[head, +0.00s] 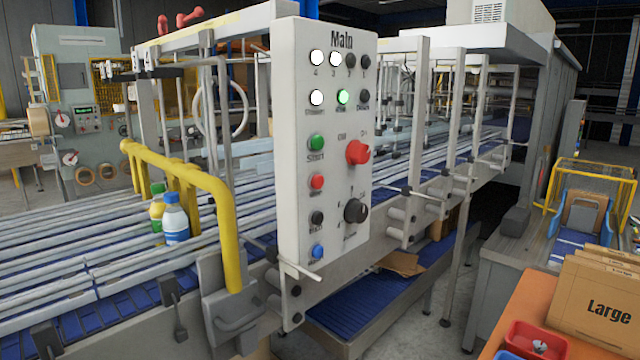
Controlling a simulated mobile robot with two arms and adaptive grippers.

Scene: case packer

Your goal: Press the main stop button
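The main control panel (328,140) is a white upright box headed "Main", standing at the near side of the conveyor. A red button (317,181), its label too blurred to read surely, sits in the left column below the green Start button (316,142). Below it are a black button (317,217) and a blue button (317,251). On the right are a red rotary switch (357,152) and a black knob (355,210). Lamps line the top; several glow white and one glows green (342,96). Neither of my grippers is in view.
A yellow rail (190,180) and grey bracket stand left of the panel. Bottles (175,219) stand on the conveyor (60,255). At lower right are a "Large" cardboard piece (598,305), a red bin (535,340) and an orange surface. Space directly before the panel looks clear.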

